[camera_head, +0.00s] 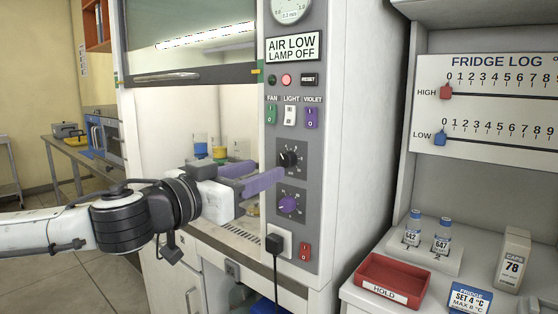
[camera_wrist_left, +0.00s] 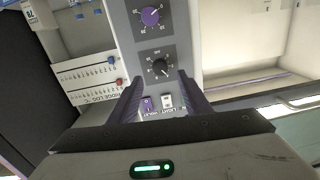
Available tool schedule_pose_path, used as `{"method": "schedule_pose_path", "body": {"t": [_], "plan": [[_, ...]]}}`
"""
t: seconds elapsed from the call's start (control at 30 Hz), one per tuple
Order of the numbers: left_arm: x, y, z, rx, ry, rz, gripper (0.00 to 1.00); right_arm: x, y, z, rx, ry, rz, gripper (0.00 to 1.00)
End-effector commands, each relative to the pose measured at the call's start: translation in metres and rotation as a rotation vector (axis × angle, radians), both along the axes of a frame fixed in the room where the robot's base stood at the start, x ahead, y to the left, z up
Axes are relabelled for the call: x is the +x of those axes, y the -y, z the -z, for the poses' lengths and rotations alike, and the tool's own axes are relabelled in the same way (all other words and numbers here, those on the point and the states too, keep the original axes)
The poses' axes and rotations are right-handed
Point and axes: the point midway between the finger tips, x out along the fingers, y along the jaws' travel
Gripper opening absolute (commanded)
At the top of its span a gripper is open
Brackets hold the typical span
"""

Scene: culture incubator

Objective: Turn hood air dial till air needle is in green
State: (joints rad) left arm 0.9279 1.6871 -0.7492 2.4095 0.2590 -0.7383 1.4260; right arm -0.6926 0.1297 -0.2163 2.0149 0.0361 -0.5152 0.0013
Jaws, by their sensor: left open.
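The hood's control panel (camera_head: 270,220) carries a black dial (camera_head: 288,158) above a purple dial (camera_head: 288,204). I cannot read which one is the air dial. Both show in the wrist view, the black dial (camera_wrist_left: 161,68) just beyond the fingertips and the purple dial (camera_wrist_left: 150,16) farther off. My left gripper (camera_head: 268,172) is open, with purple fingers pointing at the panel near the black dial. The wrist view shows the finger gap (camera_wrist_left: 161,80) empty. The round gauge (camera_head: 291,8) is cut off at the top edge; its needle and green zone cannot be made out.
A sign (camera_head: 292,47) reads AIR LOW, LAMP OFF. Fan, light and violet switches (camera_head: 290,115) sit above the dials. A black plug with cord (camera_head: 274,244) and a red switch (camera_head: 305,251) sit below. Beakers (camera_head: 219,148) stand inside the hood. A red tray (camera_head: 393,279) is at right.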

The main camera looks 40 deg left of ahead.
Motion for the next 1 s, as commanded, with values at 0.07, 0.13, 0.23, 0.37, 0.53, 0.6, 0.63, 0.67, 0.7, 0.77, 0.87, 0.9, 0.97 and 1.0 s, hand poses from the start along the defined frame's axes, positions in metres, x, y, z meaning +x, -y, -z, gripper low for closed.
{"method": "schedule_pose_path", "body": {"t": [0.07, 0.13, 0.23, 0.37, 0.53, 0.6, 0.63, 0.67, 0.7, 0.77, 0.87, 0.9, 0.97, 1.0], "plan": [[0.014, 0.001, -0.004, -0.005, 0.001, 0.003, 0.44, 0.000, 0.000, -0.008, -0.001, -0.002, 0.001, 0.00], [0.026, 0.002, -0.003, -0.005, 0.000, 0.001, 0.44, -0.001, 0.000, -0.010, -0.001, -0.003, 0.001, 0.00], [0.041, 0.001, -0.004, -0.004, 0.001, 0.001, 0.44, 0.000, 0.000, -0.014, 0.001, -0.003, 0.004, 0.00], [0.058, 0.001, -0.003, -0.002, 0.001, 0.000, 0.44, 0.000, 0.001, -0.014, 0.001, -0.004, 0.008, 0.00], [0.069, 0.002, -0.001, 0.002, 0.002, 0.000, 0.44, -0.001, 0.003, -0.014, 0.001, -0.005, 0.012, 0.00], [0.070, 0.002, -0.001, 0.002, 0.001, 0.000, 0.44, -0.001, 0.003, -0.014, 0.001, -0.005, 0.012, 0.00], [0.070, 0.002, -0.001, 0.003, 0.001, 0.000, 0.44, -0.001, 0.003, -0.014, 0.001, -0.005, 0.013, 0.00], [0.071, 0.002, -0.001, 0.003, 0.001, 0.000, 0.44, -0.001, 0.003, -0.014, 0.001, -0.005, 0.013, 0.00], [0.071, 0.002, 0.000, 0.003, 0.001, 0.000, 0.44, -0.001, 0.004, -0.014, 0.001, -0.005, 0.013, 0.00], [0.070, 0.002, 0.000, 0.003, 0.001, 0.000, 0.44, -0.001, 0.004, -0.014, 0.001, -0.005, 0.013, 0.00], [0.070, 0.002, 0.000, 0.002, 0.001, 0.000, 0.39, -0.001, 0.004, -0.014, 0.001, -0.005, 0.013, 0.00], [0.070, 0.001, 0.000, 0.002, 0.001, -0.001, 0.32, -0.001, 0.004, -0.014, 0.000, -0.006, 0.014, 0.00], [0.070, 0.001, 0.000, 0.002, 0.001, -0.001, 0.22, -0.001, 0.004, -0.014, -0.001, -0.006, 0.013, 0.00], [0.070, 0.001, 0.000, 0.002, 0.001, -0.001, 0.15, -0.001, 0.004, -0.014, -0.001, -0.006, 0.013, 0.00]]}}
